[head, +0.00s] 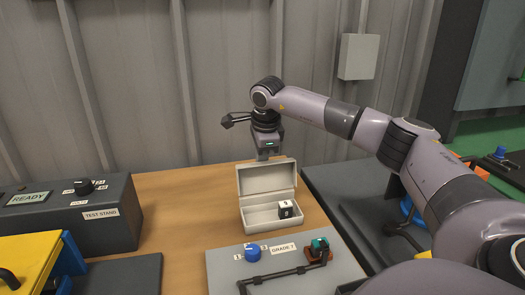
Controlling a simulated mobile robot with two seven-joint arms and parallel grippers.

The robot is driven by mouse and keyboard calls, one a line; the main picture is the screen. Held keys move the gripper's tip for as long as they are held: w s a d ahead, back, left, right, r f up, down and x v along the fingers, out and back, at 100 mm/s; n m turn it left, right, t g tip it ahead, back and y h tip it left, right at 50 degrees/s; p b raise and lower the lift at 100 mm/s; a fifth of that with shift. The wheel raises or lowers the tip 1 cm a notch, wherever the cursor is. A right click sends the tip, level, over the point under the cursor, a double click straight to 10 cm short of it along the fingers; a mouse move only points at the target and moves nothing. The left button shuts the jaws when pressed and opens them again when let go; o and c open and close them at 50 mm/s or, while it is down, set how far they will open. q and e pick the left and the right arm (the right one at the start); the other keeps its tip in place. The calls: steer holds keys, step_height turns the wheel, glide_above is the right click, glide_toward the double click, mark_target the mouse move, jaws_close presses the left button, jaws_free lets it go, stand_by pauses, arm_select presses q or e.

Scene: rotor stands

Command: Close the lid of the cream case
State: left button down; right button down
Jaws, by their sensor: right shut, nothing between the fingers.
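The cream case (268,217) stands on the wooden table with its lid (267,178) raised at the back, so its inside shows. A small dark block with white marks (285,210) lies inside it on the right. My right gripper (263,157) points down at the top edge of the raised lid, its fingertips at or just behind that edge. I cannot tell whether they touch the lid. The right gripper is shut and holds nothing. My left gripper is not in view.
A grey panel marked GRADE 7 (226,264) with a blue knob (252,252) and a dark handle (275,275) lies in front of the case. A dark test stand (75,222) is at left. A ribbed wall rises behind. Bare table (182,208) lies left of the case.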

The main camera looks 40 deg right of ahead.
steer(key=shift+s+a+p, duration=0.2)
steer(key=shift+s+p, duration=0.4)
steer(key=shift+s, duration=0.05)
steer(key=shift+r, duration=0.15)
steer(key=shift+s+a+r+p, duration=0.2)
steer(key=shift+s+r+p, duration=0.25)
steer(key=shift+s+r, duration=0.1)
steer(key=c, duration=1.9)
jaws_free()
steer(key=shift+f, duration=0.1)
steer(key=o, duration=1)
